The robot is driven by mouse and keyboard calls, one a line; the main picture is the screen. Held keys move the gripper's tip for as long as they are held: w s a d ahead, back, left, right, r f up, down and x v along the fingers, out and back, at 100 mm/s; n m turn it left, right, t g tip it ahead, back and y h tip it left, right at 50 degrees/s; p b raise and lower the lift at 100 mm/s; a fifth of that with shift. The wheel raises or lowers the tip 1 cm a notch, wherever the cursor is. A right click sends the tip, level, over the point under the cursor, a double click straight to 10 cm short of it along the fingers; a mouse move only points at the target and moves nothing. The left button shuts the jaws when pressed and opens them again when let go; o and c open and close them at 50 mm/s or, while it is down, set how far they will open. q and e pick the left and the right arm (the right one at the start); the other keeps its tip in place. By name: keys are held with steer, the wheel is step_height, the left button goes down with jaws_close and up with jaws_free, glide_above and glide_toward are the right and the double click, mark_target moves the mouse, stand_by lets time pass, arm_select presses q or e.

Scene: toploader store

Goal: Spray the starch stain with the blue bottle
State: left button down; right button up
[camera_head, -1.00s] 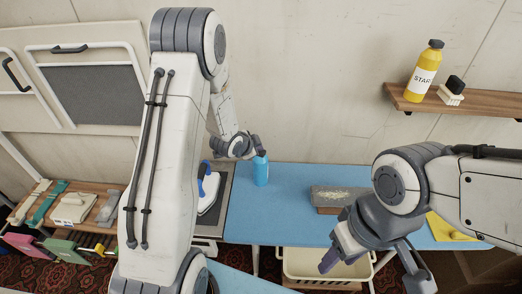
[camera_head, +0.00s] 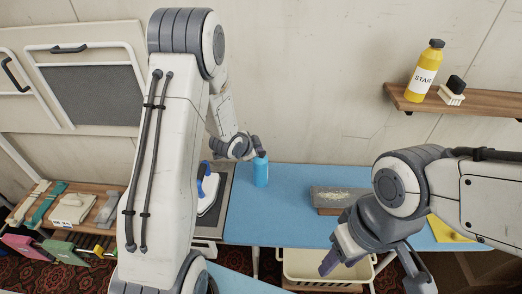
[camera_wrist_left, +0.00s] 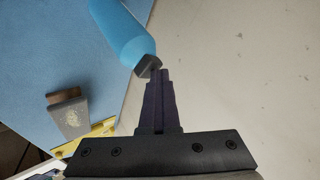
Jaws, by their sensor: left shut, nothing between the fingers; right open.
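The blue bottle (camera_head: 261,173) stands upright on the blue table, right of the iron. It also shows in the left wrist view (camera_wrist_left: 122,35), with its dark top at my fingertips. My left gripper (camera_head: 258,147) is at the top of the bottle with its fingers shut and nothing between them; in the left wrist view the fingers (camera_wrist_left: 157,82) lie together. Whether they touch the cap I cannot tell. A pale, speckled stain (camera_head: 345,197) lies on a grey board (camera_head: 322,203) on the table; it also shows in the left wrist view (camera_wrist_left: 73,117). My right gripper (camera_head: 372,268) is open and empty, in front of the board.
A white iron (camera_head: 206,192) with a blue handle stands left of the bottle. A yellow starch bottle (camera_head: 423,72) and a brush (camera_head: 451,95) are on a wall shelf (camera_head: 430,105). A yellow cloth (camera_head: 446,231) lies at the right. The blue table (camera_head: 285,215) is clear between bottle and board.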

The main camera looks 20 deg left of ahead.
arm_select(q)
steer(key=shift+r+p, duration=2.2)
steer(key=shift+r, duration=0.85)
steer(key=shift+a, duration=0.1)
